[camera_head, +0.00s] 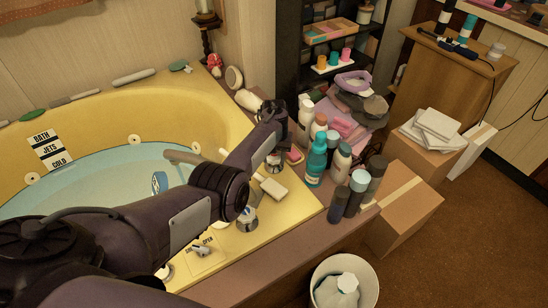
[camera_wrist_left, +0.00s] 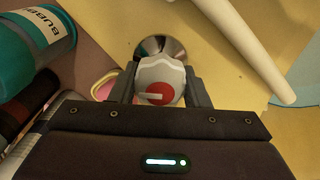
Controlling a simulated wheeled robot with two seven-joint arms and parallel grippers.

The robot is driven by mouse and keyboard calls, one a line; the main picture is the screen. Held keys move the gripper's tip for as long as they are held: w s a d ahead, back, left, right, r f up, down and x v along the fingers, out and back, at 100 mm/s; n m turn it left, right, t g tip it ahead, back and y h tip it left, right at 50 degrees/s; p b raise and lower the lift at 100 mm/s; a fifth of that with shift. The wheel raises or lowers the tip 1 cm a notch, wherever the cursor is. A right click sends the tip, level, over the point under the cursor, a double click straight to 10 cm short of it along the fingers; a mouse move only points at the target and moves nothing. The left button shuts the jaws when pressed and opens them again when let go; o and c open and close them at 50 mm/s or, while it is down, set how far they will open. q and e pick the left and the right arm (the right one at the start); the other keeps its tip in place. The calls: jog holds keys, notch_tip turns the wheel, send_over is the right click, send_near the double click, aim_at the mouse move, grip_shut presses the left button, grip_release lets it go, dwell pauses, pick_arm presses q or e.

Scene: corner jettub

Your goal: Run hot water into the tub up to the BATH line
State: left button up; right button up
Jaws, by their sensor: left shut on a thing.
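The yellow corner tub (camera_head: 215,105) holds pale blue water (camera_head: 110,172). A wall strip (camera_head: 48,150) reads BATH, JETS, COLD from top to bottom; the water's edge lies near COLD, well below BATH. The tap knob with a red dot (camera_wrist_left: 162,92) sits on a chrome base, and my left gripper (camera_wrist_left: 160,90) is shut around it. In the head view my left gripper (camera_head: 275,152) reaches down to the deck there, hiding most of the knob. My right gripper is not in view.
A second chrome knob (camera_head: 247,217) and a lever plate (camera_head: 202,250) marked OPEN are nearer on the deck. A soap bar (camera_head: 273,189) lies between the knobs. A teal bottle (camera_head: 316,160) and several others crowd the right. A blue item (camera_head: 159,182) is in the water.

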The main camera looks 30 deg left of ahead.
pick_arm(q)
jog(key=shift+n, duration=0.3)
jog(key=n, duration=0.5)
jog(key=shift+n, duration=0.3)
dwell(6.9)
